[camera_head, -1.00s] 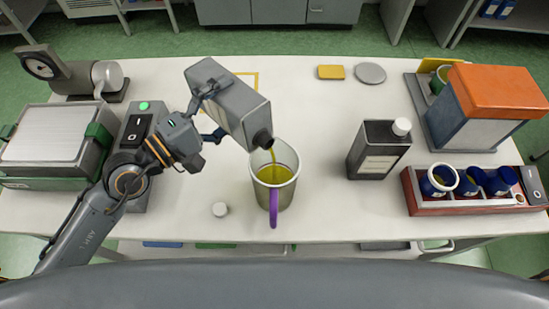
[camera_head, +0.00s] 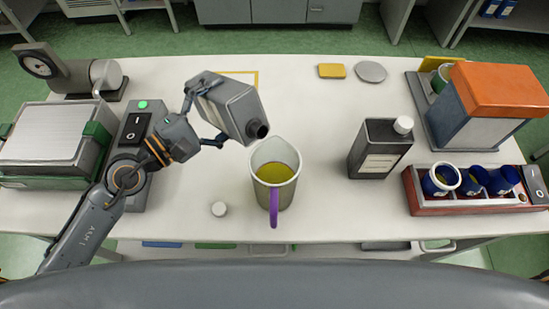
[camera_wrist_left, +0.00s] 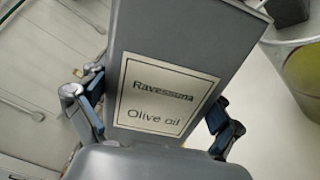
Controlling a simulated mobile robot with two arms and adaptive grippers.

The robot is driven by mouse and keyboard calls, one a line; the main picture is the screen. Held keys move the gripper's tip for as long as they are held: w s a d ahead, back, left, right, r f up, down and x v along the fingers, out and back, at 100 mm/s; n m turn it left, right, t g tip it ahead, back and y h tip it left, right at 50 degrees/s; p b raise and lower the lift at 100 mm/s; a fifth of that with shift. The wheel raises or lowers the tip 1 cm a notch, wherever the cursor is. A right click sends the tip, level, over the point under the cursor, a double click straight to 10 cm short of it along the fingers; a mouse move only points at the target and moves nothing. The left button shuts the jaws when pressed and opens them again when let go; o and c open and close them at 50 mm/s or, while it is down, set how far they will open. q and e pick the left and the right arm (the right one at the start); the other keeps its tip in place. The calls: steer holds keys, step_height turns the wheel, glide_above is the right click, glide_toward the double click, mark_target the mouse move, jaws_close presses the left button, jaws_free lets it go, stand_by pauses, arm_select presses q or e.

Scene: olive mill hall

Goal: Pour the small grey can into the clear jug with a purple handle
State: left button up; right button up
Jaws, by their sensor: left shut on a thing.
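The small grey can (camera_head: 234,108) is held tilted in the air, its dark open mouth (camera_head: 258,130) just above and left of the jug's rim. My left gripper (camera_head: 207,118) is shut on the can. In the left wrist view the gripper's fingers flank the can (camera_wrist_left: 215,45), whose label reads "Ravessuna Olive oil". No stream shows from the mouth. The clear jug (camera_head: 273,198) with a purple handle (camera_head: 274,210) stands upright on the table and holds yellow-green oil (camera_head: 276,175). Part of the jug also shows in the left wrist view (camera_wrist_left: 285,35). My right gripper is not in view.
A dark can with a white cap (camera_head: 380,148) stands right of the jug. A red rack with blue cups (camera_head: 430,203) and an orange-topped machine (camera_head: 490,100) are at right. A switch box (camera_head: 138,130) is at left.

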arm_select(q)
steer(key=shift+f+n+b, duration=0.35)
steer(key=shift+f+n, duration=0.05)
steer(key=shift+f, duration=0.05)
steer(key=shift+s+d+f+n+b, duration=0.1)
steer(key=shift+s+f+n+b, duration=0.05)
steer(key=shift+f+n, duration=0.3)
steer(key=shift+s+d+f+n+b, duration=0.1)
steer(key=shift+f+n+b, duration=0.05)
steer(key=shift+f+n, duration=0.3)
steer(key=shift+s+d+r+n+p, duration=0.2)
steer(key=shift+r+n+p, duration=0.3)
steer(key=shift+n+p, duration=0.5)
steer(key=shift+s+d+f+n+p, duration=0.1)
steer(key=shift+f+n+p, duration=0.15)
steer(key=shift+n, duration=0.55)
step_height(320, 180, down, 8)
steer(key=n+b, duration=0.4)
steer(key=n, duration=0.3)
steer(key=shift+w+a+b, duration=0.2)
steer(key=shift+b, duration=0.15)
steer(key=shift+s+r, duration=0.1)
